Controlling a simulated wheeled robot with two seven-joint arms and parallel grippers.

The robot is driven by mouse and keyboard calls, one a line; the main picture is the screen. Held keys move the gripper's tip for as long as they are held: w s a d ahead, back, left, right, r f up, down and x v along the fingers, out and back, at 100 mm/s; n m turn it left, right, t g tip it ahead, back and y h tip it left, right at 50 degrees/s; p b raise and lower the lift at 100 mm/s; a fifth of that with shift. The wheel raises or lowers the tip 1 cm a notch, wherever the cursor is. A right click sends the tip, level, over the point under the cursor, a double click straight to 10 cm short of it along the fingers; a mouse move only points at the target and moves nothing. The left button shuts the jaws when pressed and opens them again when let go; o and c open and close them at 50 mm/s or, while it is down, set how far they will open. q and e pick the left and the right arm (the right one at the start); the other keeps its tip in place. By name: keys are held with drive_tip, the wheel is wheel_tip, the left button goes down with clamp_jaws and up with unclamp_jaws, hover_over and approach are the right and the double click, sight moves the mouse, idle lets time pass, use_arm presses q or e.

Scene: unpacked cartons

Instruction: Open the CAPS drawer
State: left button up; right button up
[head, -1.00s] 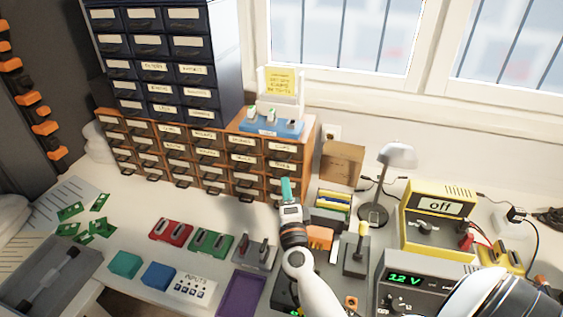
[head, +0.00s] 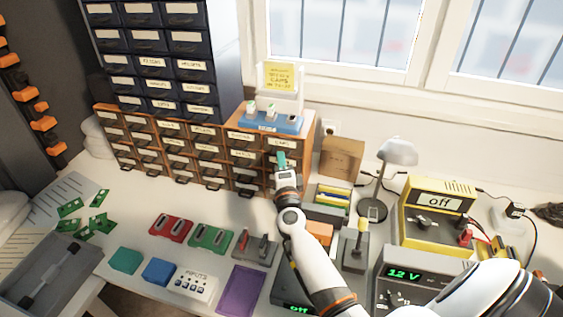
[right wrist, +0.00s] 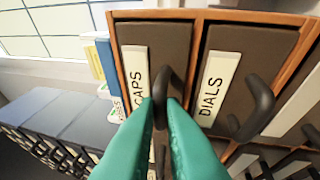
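The CAPS drawer (head: 282,142) is in the top row, at the right end of the wooden drawer unit (head: 312,139). Its front looks flush with the unit. In the right wrist view its CAPS label (right wrist: 136,85) stands beside a dark curved handle (right wrist: 163,88). My right gripper (head: 281,160) is at this drawer front. Its green fingertips (right wrist: 160,108) lie close on both sides of the handle, which fills the narrow gap between them, so it looks shut on the handle. The fingers hide the handle's lower part. My left gripper is not in view.
The DIALS drawer (right wrist: 222,80) adjoins the CAPS drawer. A cardboard box (head: 341,157), a lamp (head: 397,152) and a yellow meter (head: 438,205) stand to the right.

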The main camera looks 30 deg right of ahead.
clamp_jaws()
drive_tip(key=s+a+p, duration=0.2)
drive_tip(key=s+a, duration=0.5)
drive_tip(key=a, duration=0.1)
drive_tip(key=shift+a, duration=0.2)
drive_tip(key=shift+s, duration=0.1)
drive_tip(key=o, duration=0.6)
unclamp_jaws()
drive_tip(key=b+v, duration=0.1)
drive_tip(key=v, duration=1.1)
drive_tip(key=shift+f, duration=0.1)
